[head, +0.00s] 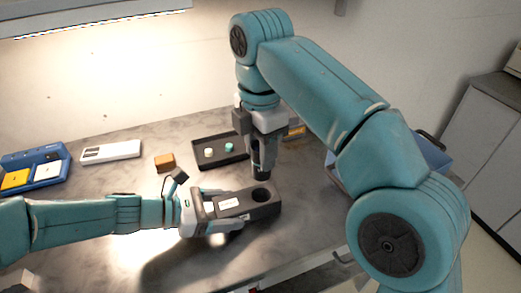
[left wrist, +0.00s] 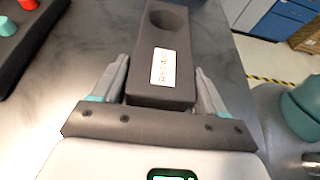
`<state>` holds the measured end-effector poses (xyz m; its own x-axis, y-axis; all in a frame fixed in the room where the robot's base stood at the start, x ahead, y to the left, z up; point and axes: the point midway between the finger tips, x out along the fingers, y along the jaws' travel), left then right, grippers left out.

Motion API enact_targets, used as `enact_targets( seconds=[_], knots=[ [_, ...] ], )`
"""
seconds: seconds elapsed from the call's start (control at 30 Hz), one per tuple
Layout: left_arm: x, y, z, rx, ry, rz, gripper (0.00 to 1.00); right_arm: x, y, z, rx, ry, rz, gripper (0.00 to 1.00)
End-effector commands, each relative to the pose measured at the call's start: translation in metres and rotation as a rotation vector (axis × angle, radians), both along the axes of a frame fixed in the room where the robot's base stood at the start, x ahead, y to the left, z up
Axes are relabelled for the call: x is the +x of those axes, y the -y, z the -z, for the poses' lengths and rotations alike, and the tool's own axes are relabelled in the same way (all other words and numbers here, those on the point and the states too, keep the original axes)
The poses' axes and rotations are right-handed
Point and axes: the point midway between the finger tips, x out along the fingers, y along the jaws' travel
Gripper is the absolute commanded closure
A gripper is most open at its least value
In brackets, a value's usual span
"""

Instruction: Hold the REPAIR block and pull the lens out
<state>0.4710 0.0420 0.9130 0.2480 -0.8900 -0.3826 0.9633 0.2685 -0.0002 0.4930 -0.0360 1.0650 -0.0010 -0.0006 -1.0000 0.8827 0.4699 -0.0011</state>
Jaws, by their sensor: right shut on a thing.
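The REPAIR block (head: 240,205) is a long dark block with a white label and a round hole near one end. My left gripper (head: 222,208) has its fingers along both long sides of it. In the left wrist view the block (left wrist: 165,85) sits between the fingers (left wrist: 162,88), label up, and its hole shows empty. My right gripper (head: 263,155) points down above the hole end, shut on the lens (head: 261,174), a short dark cylinder mostly hidden by the fingers. The lens looks clear of the block.
Behind the block lies a dark tray (head: 203,165) with small round pieces. An orange-brown block (head: 164,161), a white box (head: 112,151) and a blue tray (head: 58,177) are to the left. A blue bin (head: 432,158) is at right. The counter's front is clear.

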Motion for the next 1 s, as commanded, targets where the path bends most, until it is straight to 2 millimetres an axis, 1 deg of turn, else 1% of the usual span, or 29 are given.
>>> enact_targets(
  seconds=[0.03, 0.07, 0.33, 0.43, 0.57, 0.8, 0.9, 1.0],
  knots=[
    [0.0, 0.0, 0.0, 0.0, 0.0, 0.0, 0.09, 0.0, 0.0, 0.0, 0.0, 0.001, 0.0, 0.94],
    [0.0, 0.0, 0.0, 0.0, 0.0, 0.0, 0.02, 0.0, 0.0, 0.0, 0.0, 0.001, 0.0, 0.94],
    [0.0, 0.0, 0.0, 0.0, 0.0, 0.0, 0.02, 0.0, 0.0, 0.0, 0.0, 0.001, 0.001, 0.94],
    [-0.001, -0.006, -0.003, 0.001, 0.003, -0.001, 0.02, 0.0, 0.0, 0.0, 0.0, 0.001, 0.001, 0.94],
    [-0.006, -0.027, -0.012, 0.0, 0.005, -0.006, 0.02, 0.0, 0.0, 0.0, 0.001, 0.002, 0.001, 0.94],
    [-0.02, -0.077, -0.033, 0.001, 0.003, -0.005, 0.02, 0.0, 0.0, 0.0, 0.001, 0.002, 0.001, 0.94],
    [-0.024, -0.092, -0.039, 0.001, 0.003, -0.004, 0.02, 0.0, 0.0, 0.0, 0.0, 0.001, 0.001, 0.94],
    [-0.028, -0.102, -0.043, 0.001, 0.002, -0.002, 0.02, 0.0, 0.0, 0.0, 0.001, 0.002, 0.001, 0.94]
  ],
)
